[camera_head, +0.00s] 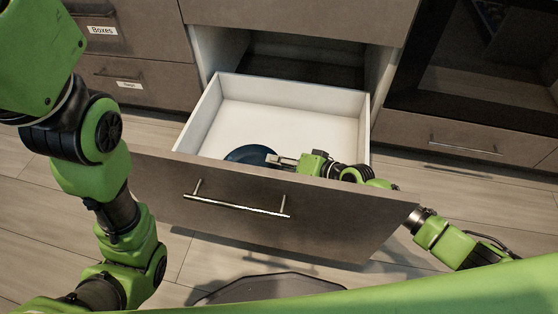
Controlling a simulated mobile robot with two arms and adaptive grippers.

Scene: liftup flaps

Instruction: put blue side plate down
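The blue side plate (249,154) is inside the open drawer (285,97), near its front. The drawer front hides the plate's near part. My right arm reaches over the drawer front from the right. My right gripper (281,160) is at the plate's right edge, low in the drawer. Its fingers overlap the plate's rim in the picture, but whether they are closed on it is too small to tell. My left arm hangs down at the left, and its gripper is out of the picture.
The drawer is pulled out, with a metal handle (236,205) on its front. Its back part is bare. An oven (478,65) is at the right, and closed drawers (128,50) are at the left. Wooden floor (205,255) shows below.

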